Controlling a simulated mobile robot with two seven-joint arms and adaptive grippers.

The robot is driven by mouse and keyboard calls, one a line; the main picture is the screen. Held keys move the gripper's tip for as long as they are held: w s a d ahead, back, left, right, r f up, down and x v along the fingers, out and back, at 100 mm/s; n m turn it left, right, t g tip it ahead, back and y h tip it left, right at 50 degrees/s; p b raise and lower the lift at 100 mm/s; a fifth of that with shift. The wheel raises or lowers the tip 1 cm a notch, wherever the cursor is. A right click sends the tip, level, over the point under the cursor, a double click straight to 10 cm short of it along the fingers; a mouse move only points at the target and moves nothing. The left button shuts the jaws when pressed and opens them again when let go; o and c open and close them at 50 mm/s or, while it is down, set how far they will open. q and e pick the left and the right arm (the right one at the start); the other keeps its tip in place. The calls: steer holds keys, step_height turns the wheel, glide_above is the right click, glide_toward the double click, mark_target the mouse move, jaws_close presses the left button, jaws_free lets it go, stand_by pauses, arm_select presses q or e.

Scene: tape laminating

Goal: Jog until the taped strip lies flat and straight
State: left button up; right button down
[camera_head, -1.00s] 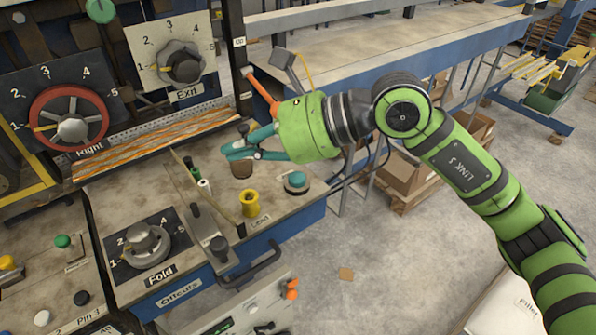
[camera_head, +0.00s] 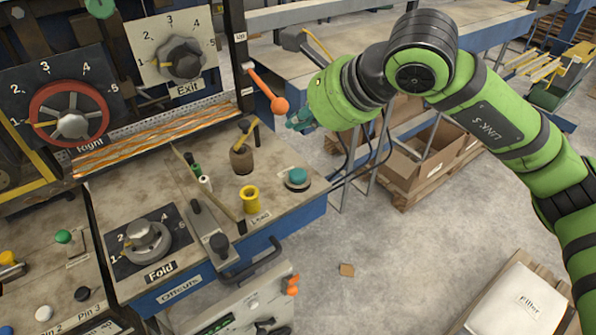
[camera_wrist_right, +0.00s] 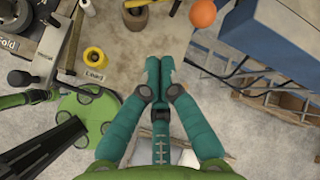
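The orange striped strip (camera_head: 155,147) runs along the slot below the Right and Exit dials in the head view. I cannot tell from here whether it is fully flat. My right gripper (camera_head: 297,121) is just right of and below the orange ball of a lever (camera_head: 280,105), and the arm hides part of it. In the wrist view its teal fingers (camera_wrist_right: 159,65) are together with nothing visible between them. The orange ball (camera_wrist_right: 203,13) shows ahead and to the right there, apart from the fingers. A teal button (camera_head: 297,176) stands on the bench corner. My left gripper is not in view.
The Right dial (camera_head: 70,125), Exit dial (camera_head: 183,62) and Fold dial (camera_head: 147,241) surround the bench top. A yellow spool (camera_head: 249,199), a brown pot (camera_head: 241,158) and a dark-ended bar (camera_head: 215,230) stand on it.

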steer(key=b, duration=0.2)
glide_above(300, 176)
step_height(300, 176, down, 6)
steer(key=shift+r, duration=0.25)
step_height(300, 176, down, 2)
steer(key=shift+f+b, duration=0.15)
steer(key=shift+b, duration=0.85)
steer(key=shift+f+b, duration=0.25)
steer(key=shift+b, duration=0.1)
steer(key=shift+f+b, duration=0.4)
steer(key=shift+b, duration=0.4)
